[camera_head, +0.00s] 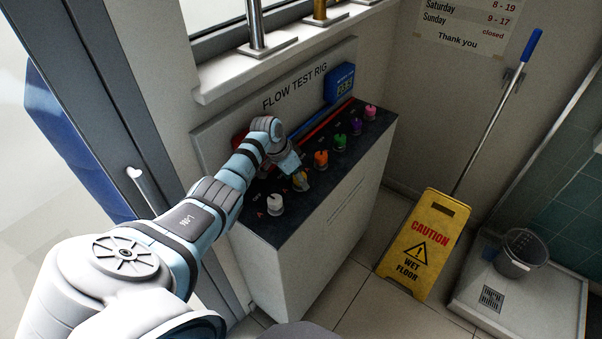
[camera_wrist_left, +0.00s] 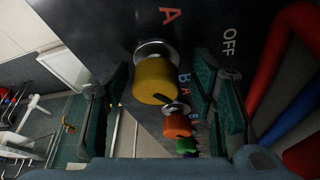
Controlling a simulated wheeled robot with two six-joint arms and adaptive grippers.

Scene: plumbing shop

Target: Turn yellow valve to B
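The yellow valve (camera_head: 300,183) is a round knob on the dark top of the flow test rig (camera_head: 262,226), between a white and an orange knob. In the left wrist view the yellow valve (camera_wrist_left: 154,82) stands on a silver collar, with a red A, a white OFF and a blue B marked around it. I cannot tell where it points. My left gripper (camera_head: 294,172) is over the valve; in the wrist view its green-padded fingers (camera_wrist_left: 160,92) are spread on either side of the knob, with gaps visible. My right gripper is not in view.
The white knob (camera_head: 275,203) and orange knob (camera_head: 321,159) stand close by, with green, purple and pink ones beyond. Red and blue pipes (camera_head: 322,123) run behind them. A blue meter (camera_head: 340,83) is on the back panel. A wet floor sign (camera_head: 421,243) stands right.

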